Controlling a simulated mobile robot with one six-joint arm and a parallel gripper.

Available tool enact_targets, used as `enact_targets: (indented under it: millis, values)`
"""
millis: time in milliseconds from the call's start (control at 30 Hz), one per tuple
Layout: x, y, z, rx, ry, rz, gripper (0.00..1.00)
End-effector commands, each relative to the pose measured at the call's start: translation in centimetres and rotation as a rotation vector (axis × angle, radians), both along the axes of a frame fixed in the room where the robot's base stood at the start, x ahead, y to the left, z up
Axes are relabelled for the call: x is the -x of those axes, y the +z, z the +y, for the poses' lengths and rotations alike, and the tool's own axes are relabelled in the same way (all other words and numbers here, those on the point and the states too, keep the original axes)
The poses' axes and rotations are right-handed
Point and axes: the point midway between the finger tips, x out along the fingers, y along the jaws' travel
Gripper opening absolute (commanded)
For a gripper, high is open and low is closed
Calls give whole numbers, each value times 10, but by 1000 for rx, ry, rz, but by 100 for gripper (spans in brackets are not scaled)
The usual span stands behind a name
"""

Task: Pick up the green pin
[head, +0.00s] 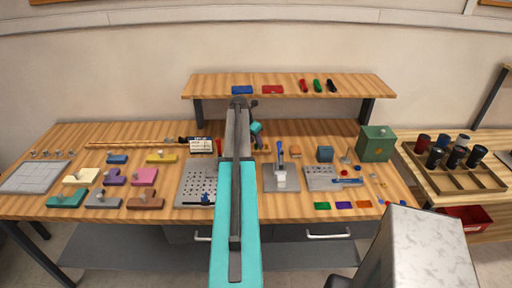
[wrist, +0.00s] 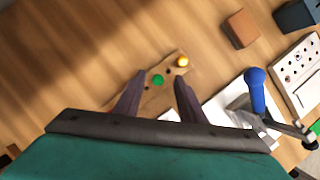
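The green pin (wrist: 158,80) shows as a small round green head in the wrist view. It stands in a small wooden strip (wrist: 169,70), with a yellow pin (wrist: 182,61) at the strip's far end. My gripper (wrist: 159,91) is open, and its two dark fingers appear on either side of the green pin in the picture. I cannot tell how far above the pin the fingertips are. Nothing is held between them. In the head view my arm covers the middle of the bench and I cannot make out the green pin there.
A white-and-grey press with a blue handle (wrist: 256,88) stands close on the right of the gripper. An orange-brown block (wrist: 241,28) and a perforated white plate (wrist: 299,68) lie farther right. Bare wood (wrist: 90,50) is free on the left.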

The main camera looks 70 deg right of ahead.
Motion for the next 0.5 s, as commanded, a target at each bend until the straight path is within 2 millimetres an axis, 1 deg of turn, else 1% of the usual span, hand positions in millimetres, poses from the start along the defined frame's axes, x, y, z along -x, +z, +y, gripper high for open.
enact_targets:
  millis: [133, 500]
  values:
    - [1, -6, -3, 0, 0, 0, 36]
    - [2, -7, -3, 0, -1, 0, 36]
